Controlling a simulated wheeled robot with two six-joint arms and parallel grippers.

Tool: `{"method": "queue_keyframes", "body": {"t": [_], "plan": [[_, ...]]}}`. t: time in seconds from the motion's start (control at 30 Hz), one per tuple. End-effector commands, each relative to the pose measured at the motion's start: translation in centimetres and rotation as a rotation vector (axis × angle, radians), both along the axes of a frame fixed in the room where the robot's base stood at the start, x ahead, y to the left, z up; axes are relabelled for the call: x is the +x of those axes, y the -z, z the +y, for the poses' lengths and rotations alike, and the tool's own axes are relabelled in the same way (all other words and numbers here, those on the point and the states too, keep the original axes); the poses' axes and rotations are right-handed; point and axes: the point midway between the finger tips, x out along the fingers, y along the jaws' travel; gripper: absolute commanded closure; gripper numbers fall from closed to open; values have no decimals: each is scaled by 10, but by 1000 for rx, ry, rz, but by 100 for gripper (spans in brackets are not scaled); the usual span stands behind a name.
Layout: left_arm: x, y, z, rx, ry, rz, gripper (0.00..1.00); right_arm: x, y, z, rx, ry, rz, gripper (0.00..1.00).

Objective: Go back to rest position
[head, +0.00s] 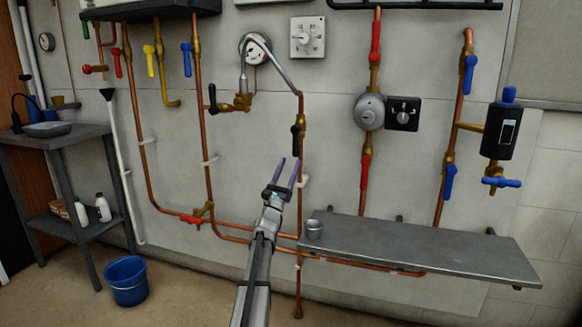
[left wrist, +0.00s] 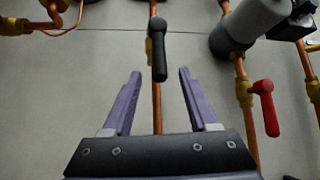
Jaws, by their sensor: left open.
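My left gripper (head: 287,172) is raised in front of the pipe wall, left of the shelf. Its two purple fingers are spread apart and empty. In the left wrist view the gripper (left wrist: 157,82) also shows open, with a black valve handle (left wrist: 158,50) between and beyond the fingers. In the head view that black valve handle (head: 295,138) sits on a copper pipe just above the fingertips. I cannot tell from these views whether the fingers touch the pipe. My right gripper is not in view.
A grey shelf (head: 430,248) with a small metal cup (head: 314,229) juts from the wall at right. A red-handled valve (left wrist: 265,105) is right of the fingers. A side table (head: 60,135) and blue bucket (head: 126,281) stand at left. Open floor lies in front.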

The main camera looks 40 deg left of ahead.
Motion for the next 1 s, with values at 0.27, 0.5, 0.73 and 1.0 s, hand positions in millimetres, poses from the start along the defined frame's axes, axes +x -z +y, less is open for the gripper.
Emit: {"method": "queue_keyframes", "body": {"t": [0.27,0.5,0.73,1.0], "plan": [[0,-1,0,0,0,0,40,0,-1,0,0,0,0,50],[3,-1,-13,25,9,9,40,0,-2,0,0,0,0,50],[22,9,-131,298,88,93,40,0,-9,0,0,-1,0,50],[19,55,-323,797,258,174,40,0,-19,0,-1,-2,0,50]]}}
